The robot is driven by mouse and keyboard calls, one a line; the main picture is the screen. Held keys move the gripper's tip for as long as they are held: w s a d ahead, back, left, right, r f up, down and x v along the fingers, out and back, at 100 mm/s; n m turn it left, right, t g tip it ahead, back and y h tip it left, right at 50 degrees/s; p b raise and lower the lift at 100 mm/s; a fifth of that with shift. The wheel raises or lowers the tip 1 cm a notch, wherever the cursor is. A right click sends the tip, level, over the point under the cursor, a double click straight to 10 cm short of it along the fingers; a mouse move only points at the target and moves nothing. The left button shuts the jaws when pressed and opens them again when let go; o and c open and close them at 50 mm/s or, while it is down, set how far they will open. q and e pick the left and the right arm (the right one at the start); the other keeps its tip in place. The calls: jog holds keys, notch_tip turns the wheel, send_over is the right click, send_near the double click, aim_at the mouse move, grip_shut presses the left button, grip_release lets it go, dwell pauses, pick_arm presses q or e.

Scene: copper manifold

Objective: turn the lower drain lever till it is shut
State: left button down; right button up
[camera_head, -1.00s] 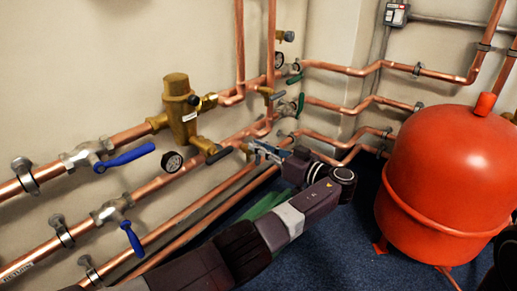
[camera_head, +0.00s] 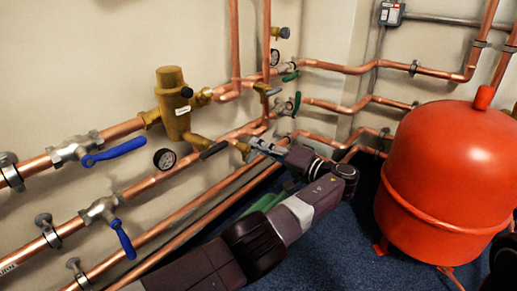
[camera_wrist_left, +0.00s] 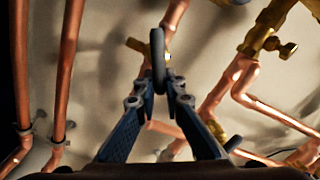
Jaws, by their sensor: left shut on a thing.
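The lower drain lever (camera_wrist_left: 158,62) is a dark, rounded handle seen nearly edge-on in the left wrist view. A small brass fitting (camera_wrist_left: 135,45) shows behind it. My left gripper (camera_wrist_left: 160,90) has its blue-grey fingers on either side of the lever and is shut on it. In the head view my left gripper (camera_head: 262,147) reaches in from the right at the lower copper pipes, beside a brass fitting. There its fingers hide the held lever, and I cannot tell its exact angle. My right gripper is not in view.
A brass mixing valve (camera_head: 174,102), a gauge (camera_head: 164,159) and blue levers (camera_head: 113,152) line the pipes. A large red tank (camera_head: 450,180) stands right. Blue floor (camera_head: 335,235) is bare between.

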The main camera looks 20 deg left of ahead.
pick_arm(q)
jog(key=m, duration=0.3)
jog(key=f+m+b, duration=0.1)
jog(key=m, duration=0.1)
jog(key=shift+w+d+f+m, duration=0.1)
jog(key=shift+w+f+m, duration=0.1)
jog(key=shift+m, duration=0.2)
dwell(0.4)
jog(key=c, duration=2)
grip_release()
notch_tip(320, 180, up, 10)
